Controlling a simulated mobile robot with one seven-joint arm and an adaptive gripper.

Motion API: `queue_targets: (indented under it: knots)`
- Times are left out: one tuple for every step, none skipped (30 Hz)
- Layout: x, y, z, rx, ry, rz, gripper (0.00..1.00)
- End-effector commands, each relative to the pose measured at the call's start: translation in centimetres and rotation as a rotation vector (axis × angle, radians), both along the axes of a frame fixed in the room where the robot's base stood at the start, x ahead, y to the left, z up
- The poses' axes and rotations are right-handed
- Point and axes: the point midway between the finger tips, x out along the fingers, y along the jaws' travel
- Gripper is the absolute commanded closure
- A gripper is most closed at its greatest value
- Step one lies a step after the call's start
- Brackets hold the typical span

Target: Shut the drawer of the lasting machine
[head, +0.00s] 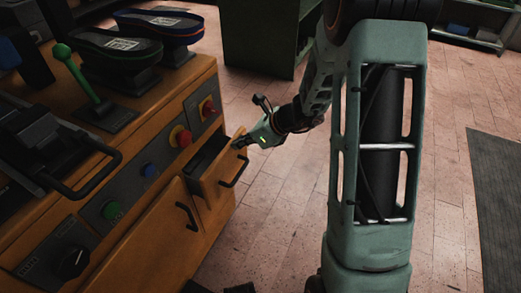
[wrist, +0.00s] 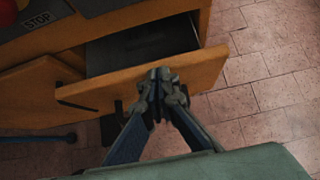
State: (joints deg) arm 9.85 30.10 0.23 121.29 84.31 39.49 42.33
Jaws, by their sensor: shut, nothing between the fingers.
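The lasting machine (head: 130,185) is an orange-brown cabinet on the left in the head view. Its drawer (head: 217,178) stands partly open, with a dark inside and a black bar handle (head: 234,171) on its front. The drawer front (wrist: 205,75) also shows in the wrist view, tilted across the picture. My gripper (head: 240,142) is at the drawer front's upper right part in the head view. In the wrist view my gripper (wrist: 161,76) is shut and empty, its fingertips overlapping the front's face near the top edge. I cannot tell whether they touch it.
A cupboard door with a black handle (head: 186,216) is left of the drawer. Shoe soles (head: 122,44) sit on top. The tiled floor (head: 275,215) to the right is clear.

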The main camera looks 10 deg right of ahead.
Motion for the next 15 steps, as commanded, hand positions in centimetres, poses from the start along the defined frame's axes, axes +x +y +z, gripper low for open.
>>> queue_targets:
  knots:
    - [0.7,1.0,0.0,-0.001,0.0,0.004,1.0]
    - [1.0,1.5,0.0,0.0,0.001,0.004,1.0]
    - [1.5,2.1,0.0,-0.001,0.0,0.004,1.0]
    - [1.8,2.5,0.0,-0.001,0.0,0.002,1.0]
    - [2.0,2.9,0.0,0.0,0.001,0.002,1.0]
    - [2.4,3.3,0.0,0.0,0.001,0.001,1.0]
    - [2.7,3.7,0.0,0.0,0.001,0.001,1.0]
    - [2.9,4.0,0.0,-0.001,0.001,0.001,1.0]
    - [3.1,4.3,0.0,-0.001,0.001,0.001,1.0]
    - [3.3,4.6,0.0,0.0,0.0,0.001,1.0]
    - [3.4,4.7,0.0,0.0,0.001,0.001,1.0]
    - [3.6,4.9,0.0,0.0,0.001,-0.001,1.0]
    - [3.7,5.1,0.0,0.0,0.001,-0.001,1.0]
    - [3.8,5.2,-0.1,-0.001,0.002,-0.001,1.0]
    - [3.9,5.3,-0.1,-0.001,0.002,-0.001,1.0]
